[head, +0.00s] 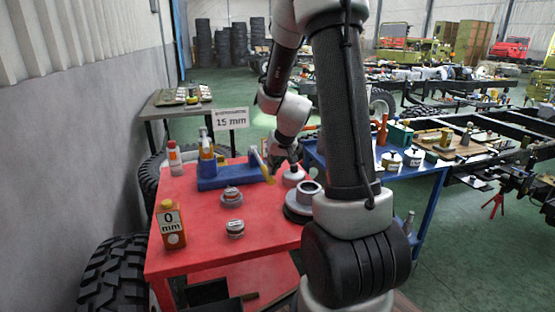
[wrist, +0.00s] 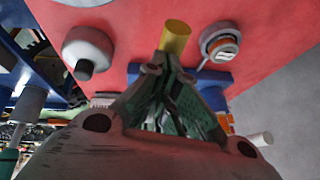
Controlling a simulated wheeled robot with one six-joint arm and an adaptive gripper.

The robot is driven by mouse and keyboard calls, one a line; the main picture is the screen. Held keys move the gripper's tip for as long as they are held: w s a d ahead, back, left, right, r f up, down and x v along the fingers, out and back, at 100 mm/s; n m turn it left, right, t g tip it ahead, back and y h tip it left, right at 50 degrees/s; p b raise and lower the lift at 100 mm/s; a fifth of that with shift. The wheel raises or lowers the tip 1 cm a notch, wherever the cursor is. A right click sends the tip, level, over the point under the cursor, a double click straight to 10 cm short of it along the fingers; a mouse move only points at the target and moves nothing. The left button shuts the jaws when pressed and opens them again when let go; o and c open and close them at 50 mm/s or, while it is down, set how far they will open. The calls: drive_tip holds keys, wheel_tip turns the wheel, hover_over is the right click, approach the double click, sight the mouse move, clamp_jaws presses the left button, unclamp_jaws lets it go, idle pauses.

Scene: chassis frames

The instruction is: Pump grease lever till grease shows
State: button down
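A blue grease pump body (head: 228,176) stands on the red table, with an upright yellow and white part at its left end. Its yellow lever (head: 262,166) rises at its right end. My gripper (head: 278,158) is at the lever's right side in the head view. In the wrist view its fingers (wrist: 171,70) converge at the yellow lever end (wrist: 176,36). The fingers hide part of the blue body (wrist: 210,80), and whether they grip the lever or only stand beside it is unclear. No grease can be made out.
A 15 mm sign (head: 231,118) stands behind. A blue bench (head: 425,185) is at right.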

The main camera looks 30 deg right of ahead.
drive_tip(key=s+r, duration=0.7)
drive_tip(key=s, duration=0.1)
drive_tip(key=shift+a+r, duration=0.25)
drive_tip(key=shift+r, duration=0.05)
idle(0.6)
drive_tip(key=s+a+r+n, duration=0.1)
drive_tip(key=s+a+r, duration=0.2)
drive_tip(key=s, duration=0.3)
drive_tip(key=s+a+r+n, duration=0.2)
drive_tip(key=s+a+r, duration=0.1)
drive_tip(key=s, duration=0.4)
drive_tip(key=s+a+r+n+g, duration=0.1)
drive_tip(key=s+a+r, duration=0.2)
drive_tip(key=s, duration=0.3)
drive_tip(key=shift+s+a+r, duration=0.25)
